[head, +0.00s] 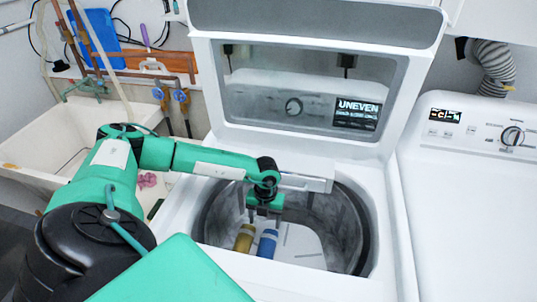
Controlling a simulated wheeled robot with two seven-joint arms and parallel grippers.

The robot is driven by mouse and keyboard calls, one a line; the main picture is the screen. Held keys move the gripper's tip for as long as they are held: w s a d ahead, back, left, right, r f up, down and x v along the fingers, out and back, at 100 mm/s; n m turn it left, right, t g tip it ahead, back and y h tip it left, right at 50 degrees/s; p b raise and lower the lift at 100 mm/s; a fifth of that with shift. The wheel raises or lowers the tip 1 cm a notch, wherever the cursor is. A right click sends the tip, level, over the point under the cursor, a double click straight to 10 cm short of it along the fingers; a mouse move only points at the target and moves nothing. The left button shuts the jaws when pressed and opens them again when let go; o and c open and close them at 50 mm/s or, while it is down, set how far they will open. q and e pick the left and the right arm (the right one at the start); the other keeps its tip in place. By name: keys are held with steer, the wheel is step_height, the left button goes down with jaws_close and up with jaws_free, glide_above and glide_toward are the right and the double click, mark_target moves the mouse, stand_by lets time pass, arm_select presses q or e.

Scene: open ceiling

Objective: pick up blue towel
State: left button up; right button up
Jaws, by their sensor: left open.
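The blue towel (267,243) looks rolled up and stands or leans inside the drum of the open washing machine (385,237). A tan rolled towel (244,238) is just left of it. My left gripper (265,217) points down into the drum opening, just above the two rolls. Its fingers are apart, with one over the tan roll's side and the other near the blue towel's top. It appears to hold nothing. I cannot tell whether a finger touches a roll. My right gripper is out of view.
The raised lid (310,90) stands behind the drum. A white dryer (475,190) is to the right. A white utility sink (50,140) with pipes and valves is at the left. The right part of the drum is empty.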

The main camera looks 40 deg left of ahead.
mark_target(265, 248)
arm_select(q)
steer(key=f+b, duration=0.1)
steer(key=f, duration=0.7)
steer(key=f+b, duration=0.1)
steer(key=f, duration=0.4)
steer(key=shift+s+d+b, duration=0.25)
steer(key=shift+s+b, duration=0.05)
steer(key=shift+s, duration=0.1)
steer(key=shift+f, duration=0.5)
steer(key=f, duration=0.1)
steer(key=f+p, duration=0.1)
steer(key=f, duration=0.1)
steer(key=shift+s+d+f, duration=0.15)
steer(key=shift+d+f, duration=0.05)
steer(key=shift+f, duration=0.65)
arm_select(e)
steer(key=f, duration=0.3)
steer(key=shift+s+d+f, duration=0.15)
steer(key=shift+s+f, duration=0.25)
